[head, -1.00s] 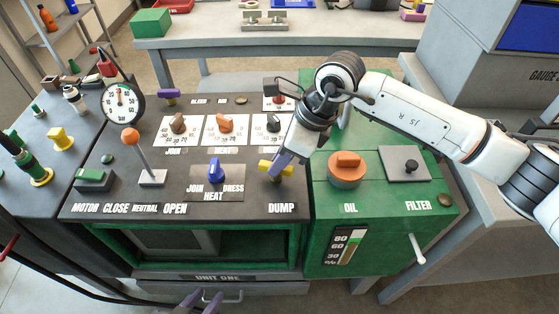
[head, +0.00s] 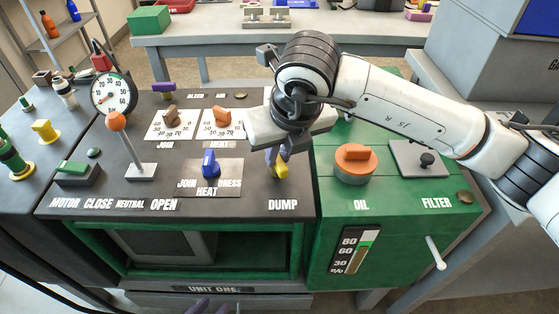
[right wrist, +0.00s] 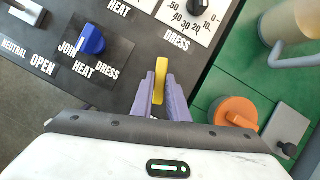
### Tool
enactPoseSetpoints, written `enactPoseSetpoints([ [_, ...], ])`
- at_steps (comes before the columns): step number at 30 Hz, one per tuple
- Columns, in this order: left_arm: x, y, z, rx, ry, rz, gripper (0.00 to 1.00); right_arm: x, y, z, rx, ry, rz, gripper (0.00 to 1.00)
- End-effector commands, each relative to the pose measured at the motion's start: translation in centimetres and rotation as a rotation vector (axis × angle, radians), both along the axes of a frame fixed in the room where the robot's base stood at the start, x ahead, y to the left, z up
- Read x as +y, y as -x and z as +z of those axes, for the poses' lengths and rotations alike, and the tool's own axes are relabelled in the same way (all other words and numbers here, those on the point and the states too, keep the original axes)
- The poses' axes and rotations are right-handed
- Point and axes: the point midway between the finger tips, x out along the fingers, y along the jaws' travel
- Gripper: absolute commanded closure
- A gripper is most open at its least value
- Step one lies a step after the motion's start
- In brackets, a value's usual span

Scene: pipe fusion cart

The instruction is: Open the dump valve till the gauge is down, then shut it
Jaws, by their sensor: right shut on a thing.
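The yellow dump valve handle (head: 281,171) stands above the DUMP label on the dark panel. It points front to back. My right gripper (head: 277,158) is shut on it; the right wrist view shows the yellow handle (right wrist: 161,80) between the purple fingers. The round gauge (head: 113,93) at the panel's left has its red needle at the low left end of the scale, near zero. My left gripper (head: 212,307) shows only its purple fingertips at the bottom edge, apart and empty.
The orange-knobbed lever (head: 117,122), blue JOIN/HEAT/DRESS selector (head: 209,164) and orange OIL cap (head: 355,163) stand around the dump valve. A purple-handled knob (head: 163,88) is behind. My right arm covers the panel's rear right.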

Motion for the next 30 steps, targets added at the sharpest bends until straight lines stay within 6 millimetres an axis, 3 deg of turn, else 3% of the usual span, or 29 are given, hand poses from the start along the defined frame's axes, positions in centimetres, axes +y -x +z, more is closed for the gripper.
enactPoseSetpoints([
  [12, 0.3, 0.5, -2.1, 0.006, 0.001, -0.005, 0.69, 0.2, 0.0, 0.0, -0.002, -0.001, -0.226, 1.00],
  [30, 0.3, 0.4, -2.2, 0.004, 0.000, -0.004, 0.69, 0.2, 0.0, 0.1, 0.001, -0.001, -0.270, 1.00],
])
